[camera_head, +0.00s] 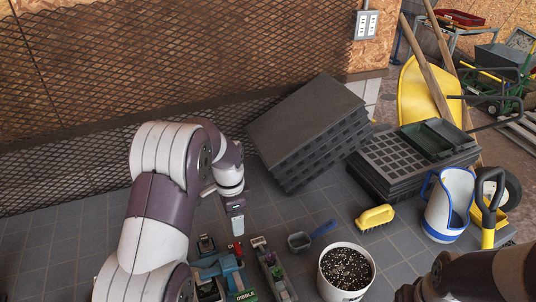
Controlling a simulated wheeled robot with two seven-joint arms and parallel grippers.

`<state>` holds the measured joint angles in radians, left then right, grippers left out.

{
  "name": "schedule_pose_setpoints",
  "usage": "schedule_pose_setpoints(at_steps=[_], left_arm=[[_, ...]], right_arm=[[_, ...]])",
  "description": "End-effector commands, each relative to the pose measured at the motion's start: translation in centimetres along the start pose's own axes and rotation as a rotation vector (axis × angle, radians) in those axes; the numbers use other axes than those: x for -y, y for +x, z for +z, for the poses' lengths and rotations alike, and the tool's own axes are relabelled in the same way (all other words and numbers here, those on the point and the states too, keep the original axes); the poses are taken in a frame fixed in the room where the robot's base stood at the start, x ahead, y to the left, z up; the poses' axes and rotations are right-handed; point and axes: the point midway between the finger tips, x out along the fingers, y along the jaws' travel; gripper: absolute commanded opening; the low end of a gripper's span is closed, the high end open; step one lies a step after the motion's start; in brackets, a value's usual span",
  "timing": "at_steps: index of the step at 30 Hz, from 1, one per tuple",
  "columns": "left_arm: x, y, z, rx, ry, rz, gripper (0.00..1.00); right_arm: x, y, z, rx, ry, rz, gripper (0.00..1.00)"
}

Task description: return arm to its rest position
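My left arm comes in from the lower left and bends over. Its gripper (236,226) points down above the tiled surface, behind the tool tray and left of the scoop. Nothing is clearly seen between its fingers, and I cannot tell whether they are open or shut. Part of my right arm shows at the bottom right corner; its gripper is not in view. A white bucket (325,286) with dark speckled soil stands at the bottom centre. A small grey scoop with a blue handle (323,229) lies behind it.
A yellow brush (375,217) and a white-and-blue jug (448,205) stand to the right. Stacked black seed trays (310,130) lean at the back, with more trays (385,165) beside them. A teal tool (220,268) and a narrow tray (266,262) lie near my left arm.

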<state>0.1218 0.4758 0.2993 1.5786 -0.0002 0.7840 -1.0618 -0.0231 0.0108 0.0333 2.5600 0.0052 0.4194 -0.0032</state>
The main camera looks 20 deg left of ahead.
Motion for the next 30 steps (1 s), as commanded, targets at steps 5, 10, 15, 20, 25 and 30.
schedule_pose_setpoints(at_steps=[5,10,15,20,25,30], left_arm=[[0.3,0.1,-0.1,-0.01,-0.129,-0.016,0.72],[-5.8,0.8,2.4,-0.005,-0.611,-0.003,0.72],[-13.9,-1.5,5.2,-0.044,-0.93,-0.022,0.72],[-18.6,-3.3,6.9,-0.084,-0.936,-0.039,0.72],[-18.5,-3.9,6.5,-0.109,-0.925,-0.05,0.72],[-18.5,-3.9,6.5,-0.109,-0.925,-0.05,0.72]], right_arm=[[0.0,0.0,0.0,0.0,0.0,0.0,0.65],[0.0,0.0,0.0,0.0,0.0,0.0,0.65],[0.0,0.0,0.0,0.0,0.0,0.0,0.65],[0.0,0.0,0.0,0.0,0.0,0.0,0.65],[0.0,0.0,0.0,0.0,0.0,0.0,0.65],[0.0,0.0,0.0,0.0,0.0,0.0,0.65]])
